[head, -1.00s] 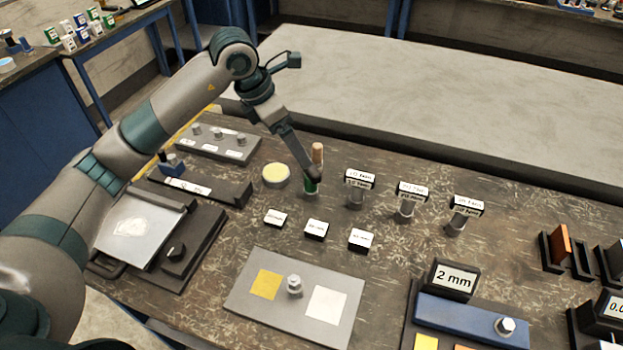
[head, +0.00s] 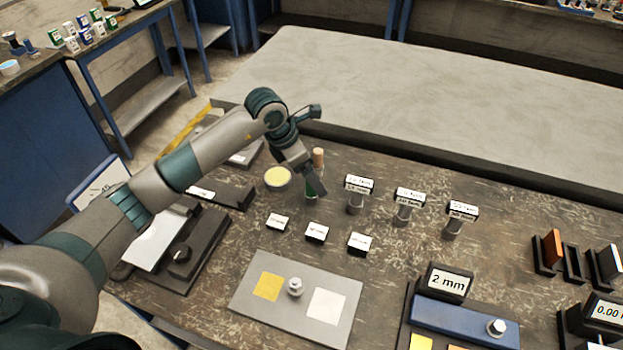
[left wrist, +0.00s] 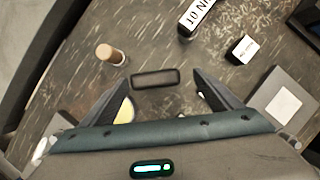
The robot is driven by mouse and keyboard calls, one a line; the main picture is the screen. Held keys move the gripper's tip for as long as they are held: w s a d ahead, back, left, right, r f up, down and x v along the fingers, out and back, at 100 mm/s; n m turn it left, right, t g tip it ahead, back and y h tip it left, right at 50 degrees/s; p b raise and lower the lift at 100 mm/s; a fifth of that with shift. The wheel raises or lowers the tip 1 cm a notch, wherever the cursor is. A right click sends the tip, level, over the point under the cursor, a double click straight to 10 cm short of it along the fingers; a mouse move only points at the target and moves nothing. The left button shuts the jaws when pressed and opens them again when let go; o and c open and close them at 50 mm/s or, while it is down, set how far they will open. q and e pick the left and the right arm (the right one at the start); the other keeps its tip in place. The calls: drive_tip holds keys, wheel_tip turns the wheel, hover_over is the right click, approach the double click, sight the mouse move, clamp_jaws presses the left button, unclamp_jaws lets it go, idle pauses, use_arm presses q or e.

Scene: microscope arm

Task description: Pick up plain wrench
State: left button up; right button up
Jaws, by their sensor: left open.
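I cannot make out for certain which object is the plain wrench. My left gripper is open, pointing down at the bench. My right gripper is not in view.
Labelled posts (head: 409,204) stand to the right of the gripper. Small white-topped blocks (head: 317,232) lie nearer. A pale yellow round dish (head: 277,177) sits left of it. A grey plate (head: 254,312) and a "2 mm" sign (head: 449,281) are in front.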

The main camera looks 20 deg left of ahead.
use_arm(q)
drive_tip(key=shift+x, duration=0.8)
drive_tip(key=shift+w+d+f+p, duration=0.1)
drive_tip(key=shift+w+f+p, duration=0.2)
drive_tip(key=shift+f+p, duration=0.35)
drive_tip(key=p+x, duration=0.1)
drive_tip(key=x, duration=0.1)
drive_tip(key=shift+w+f+p, duration=0.25)
drive_tip(key=shift+f+p, duration=0.1)
drive_tip(key=shift+w+d+f, duration=0.1)
drive_tip(key=shift+w+f, duration=0.05)
drive_tip(key=shift+f, duration=0.3)
